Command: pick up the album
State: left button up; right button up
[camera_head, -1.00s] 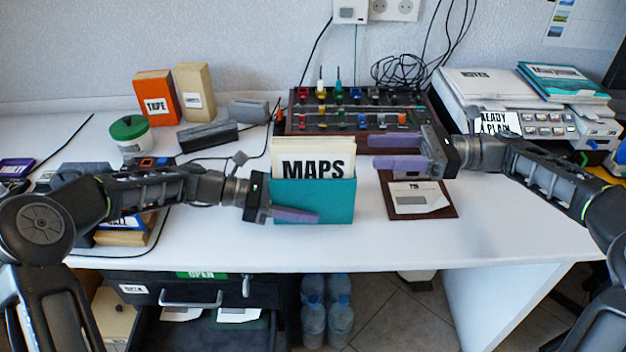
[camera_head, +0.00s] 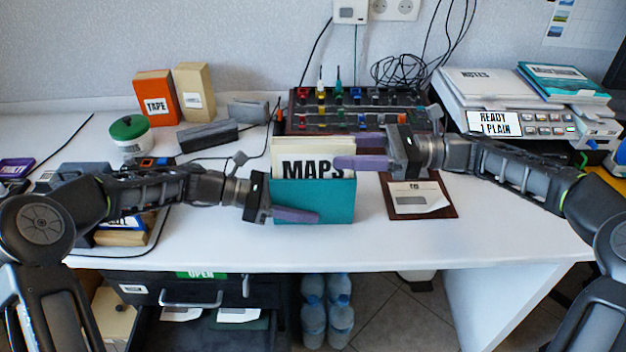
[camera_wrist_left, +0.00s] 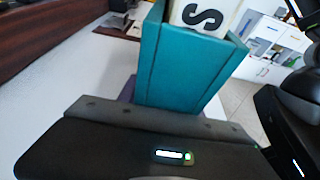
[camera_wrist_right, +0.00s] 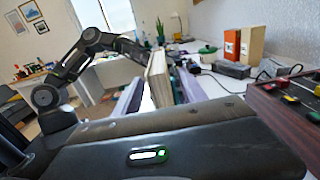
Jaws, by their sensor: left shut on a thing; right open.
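The cream album (camera_head: 300,158) labelled MAPS stands upright in a teal slipcase (camera_head: 335,202) on the white table. The album's top part shows above the case; its lower part is hidden. My left gripper (camera_head: 300,213) is shut on the slipcase low on its left side; one finger shows across the front. The teal case also fills the middle of the left wrist view (camera_wrist_left: 185,65). My right gripper (camera_head: 347,150) is open at the album's upper right edge. In the right wrist view its fingers lie on either side of the album (camera_wrist_right: 158,75), with gaps.
A mixer board (camera_head: 345,108) with coloured knobs stands behind the slipcase. A brown clipboard (camera_head: 440,208) with a paper lies to the right. Boxes and a green-lidded jar (camera_head: 130,136) stand back left. The table's front edge is near, with clear surface before it.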

aim_at(322, 151)
jog(key=a, duration=0.5)
dwell(0.5)
grip_shut()
dwell(0.4)
dwell(0.9)
